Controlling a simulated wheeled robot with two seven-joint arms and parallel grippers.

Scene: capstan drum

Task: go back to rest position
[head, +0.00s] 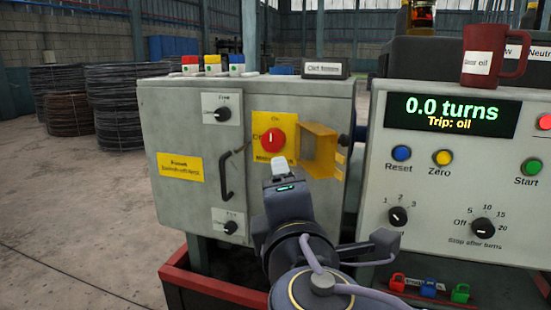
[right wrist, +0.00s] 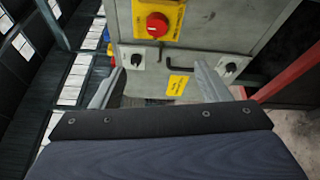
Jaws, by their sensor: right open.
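My right gripper (head: 279,165) is in front of the grey cabinet (head: 175,120), just below the red rotary knob (head: 273,140) on its yellow plate. In the right wrist view my right gripper (right wrist: 158,72) has its two fingers wide apart with nothing between them. The red knob (right wrist: 157,26) is beyond the fingertips there. A yellow cover (head: 319,150) stands swung out to the right of the knob. Whether the fingers touch the cabinet cannot be told. My left gripper is not in view.
A control panel (head: 450,160) on the right reads "0.0 turns, Trip: oil". A red mug (head: 494,55) stands on top. The cabinet has a black door handle (head: 227,176). Small coloured padlocks (head: 429,288) are low right. Wire coils (head: 115,100) and open floor are left.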

